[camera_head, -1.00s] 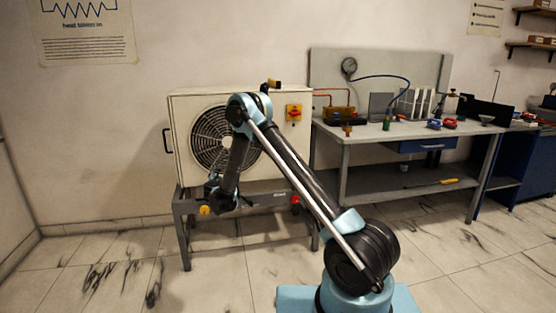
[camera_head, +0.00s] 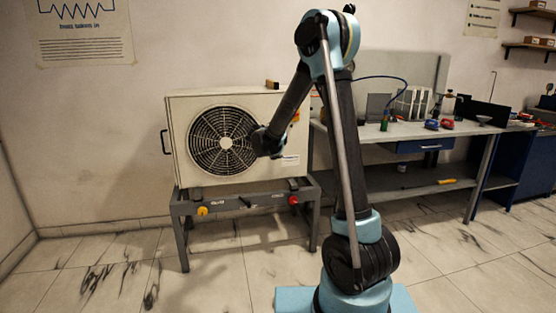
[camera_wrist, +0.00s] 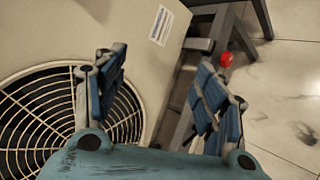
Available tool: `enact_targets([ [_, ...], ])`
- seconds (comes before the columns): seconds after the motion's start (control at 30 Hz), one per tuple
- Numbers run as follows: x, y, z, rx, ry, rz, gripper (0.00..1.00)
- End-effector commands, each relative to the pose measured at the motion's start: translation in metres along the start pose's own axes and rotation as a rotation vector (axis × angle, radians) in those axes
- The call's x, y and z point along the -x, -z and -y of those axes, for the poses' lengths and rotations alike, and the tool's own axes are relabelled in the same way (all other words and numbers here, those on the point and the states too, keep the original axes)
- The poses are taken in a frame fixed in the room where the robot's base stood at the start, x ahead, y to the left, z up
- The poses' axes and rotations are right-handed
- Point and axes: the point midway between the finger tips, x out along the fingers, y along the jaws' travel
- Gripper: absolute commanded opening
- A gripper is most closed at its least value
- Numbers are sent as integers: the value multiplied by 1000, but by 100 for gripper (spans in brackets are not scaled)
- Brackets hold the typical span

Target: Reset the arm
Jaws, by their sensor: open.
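My arm rises from its base and bends over at a high elbow in the head view. My gripper (camera_wrist: 160,95) is open and empty in the wrist view, its two blue-padded fingers wide apart. In the head view its end is in front of the right side of the white fan unit (camera_head: 240,106), near the fan grille's right edge; the fingers are too small to make out there. The fan unit also shows in the wrist view (camera_wrist: 60,30), with its round grille at lower left and a label at the top. Whether anything touches it I cannot tell.
The fan unit stands on a grey metal stand (camera_head: 180,225) with a yellow knob (camera_head: 202,211) and a red knob (camera_head: 293,201). A workbench (camera_head: 420,131) with tools stands behind my arm at right. The tiled floor at front left is clear.

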Motion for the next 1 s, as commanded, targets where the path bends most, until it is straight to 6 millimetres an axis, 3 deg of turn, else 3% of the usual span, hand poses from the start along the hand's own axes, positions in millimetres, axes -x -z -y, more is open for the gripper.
enact_targets([
  [0.1,17,-38,13,-98,60,10,64],
  [0.5,84,-139,75,-433,256,53,64],
  [0.8,141,-192,136,-682,400,97,64],
  [1.0,181,-216,182,-846,494,131,64],
])
